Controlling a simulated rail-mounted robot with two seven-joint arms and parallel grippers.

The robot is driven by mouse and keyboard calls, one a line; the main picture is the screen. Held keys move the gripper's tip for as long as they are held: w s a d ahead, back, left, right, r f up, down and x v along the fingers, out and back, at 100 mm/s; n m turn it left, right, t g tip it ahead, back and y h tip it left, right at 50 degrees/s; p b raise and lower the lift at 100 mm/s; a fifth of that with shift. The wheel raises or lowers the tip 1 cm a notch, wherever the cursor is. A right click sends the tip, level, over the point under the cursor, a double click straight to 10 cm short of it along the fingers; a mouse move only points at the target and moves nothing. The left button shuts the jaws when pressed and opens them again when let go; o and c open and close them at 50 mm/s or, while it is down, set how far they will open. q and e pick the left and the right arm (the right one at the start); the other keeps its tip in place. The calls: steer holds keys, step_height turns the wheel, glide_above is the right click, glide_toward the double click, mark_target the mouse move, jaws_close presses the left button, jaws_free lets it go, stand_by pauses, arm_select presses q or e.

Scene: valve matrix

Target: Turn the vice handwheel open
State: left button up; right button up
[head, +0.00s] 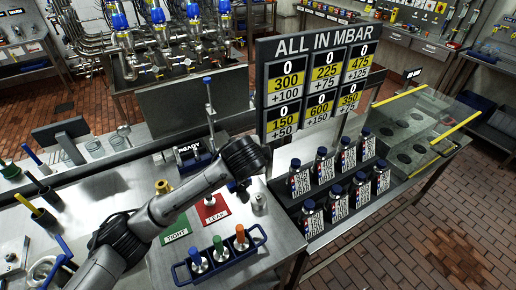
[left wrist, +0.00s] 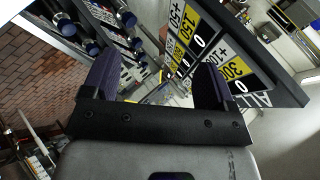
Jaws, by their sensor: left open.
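My left arm comes in from the left in the head view, over the steel bench. Its dark wrist end is near the left edge of the board, and its fingers cannot be made out there. In the left wrist view my left gripper (left wrist: 158,62) has its two dark fingers wide apart, with nothing between them. A blue-topped upright rod (head: 208,92) stands behind the arm in the head view; its lower part is partly covered. I cannot tell the vice or its handwheel apart for sure in either view. My right gripper is not in view.
A number board (head: 318,52) stands behind a rack of dark bottles (head: 325,165). A blue carrier (head: 220,262) with coloured-top valves, a green TIGHT plate (head: 176,230) and a red LEAK plate (head: 211,210) lie nearer. A clear, yellow-edged cover (head: 432,118) stands right.

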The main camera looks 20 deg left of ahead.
arm_select(q)
steer(key=shift+s+d+r+n+t+h+p, duration=0.15)
steer(key=shift+s+d+r+n+t+p, duration=0.15)
steer(key=shift+s+r, duration=0.35)
steer(key=shift+s+d+r+n+t+h+p, duration=0.15)
steer(key=shift+s+d+r+n+h, duration=0.15)
steer(key=shift+r, duration=0.6)
steer(key=shift+s+d+r+n+t+h+p, duration=0.1)
steer(key=shift+s+d+r+n+t+p, duration=0.15)
steer(key=shift+s+r+n, duration=0.35)
steer(key=shift+w+r, duration=0.15)
